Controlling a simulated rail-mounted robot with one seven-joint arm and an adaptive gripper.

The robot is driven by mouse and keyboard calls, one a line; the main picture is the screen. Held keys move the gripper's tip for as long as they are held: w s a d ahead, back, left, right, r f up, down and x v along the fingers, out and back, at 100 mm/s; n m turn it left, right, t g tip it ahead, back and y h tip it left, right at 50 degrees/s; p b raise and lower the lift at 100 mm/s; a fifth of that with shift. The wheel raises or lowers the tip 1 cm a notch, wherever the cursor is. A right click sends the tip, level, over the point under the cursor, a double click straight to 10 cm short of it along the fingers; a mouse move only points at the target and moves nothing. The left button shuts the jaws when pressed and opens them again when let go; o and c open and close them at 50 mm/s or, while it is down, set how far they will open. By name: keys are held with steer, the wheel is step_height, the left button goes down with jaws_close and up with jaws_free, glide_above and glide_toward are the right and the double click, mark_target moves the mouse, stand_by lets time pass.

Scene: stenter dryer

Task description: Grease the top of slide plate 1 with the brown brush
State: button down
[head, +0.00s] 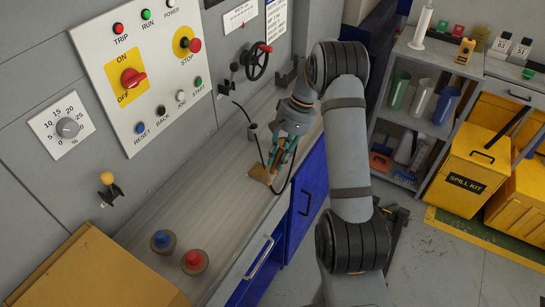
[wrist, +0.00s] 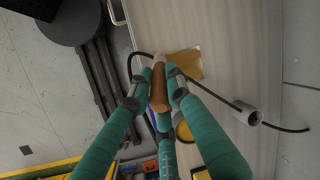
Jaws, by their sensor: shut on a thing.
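My gripper (head: 282,157) is shut on the brown brush, above the grey worktop (head: 232,205). The wrist view shows the brush's brown handle (wrist: 159,92) between the green fingers. A flat tan piece (wrist: 185,64) lies beyond the fingertips in the wrist view, and shows below the gripper in the head view (head: 261,175). I cannot tell if it is the brush head or a separate plate. I cannot make out a label for slide plate 1 in either view. A black cable loops close around the gripper, partly in front of it.
A grey cylinder (wrist: 248,115) with the black cable stands beside the gripper. Two pots with a blue knob (head: 161,239) and a red knob (head: 193,259) stand nearer on the worktop. A control panel (head: 140,70) and handwheel (head: 255,62) are on the wall behind.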

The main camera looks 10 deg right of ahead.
step_height(320, 180, up, 3)
steer(key=shift+w+f+p, duration=0.15)
steer(key=shift+f+p, duration=0.05)
steer(key=shift+p, duration=0.1)
steer(key=shift+a+r+p, duration=0.15)
steer(key=shift+r+p, duration=0.45)
steer(key=shift+r, duration=0.05)
steer(key=shift+r+p, duration=1.55)
steer(key=shift+r, duration=0.5)
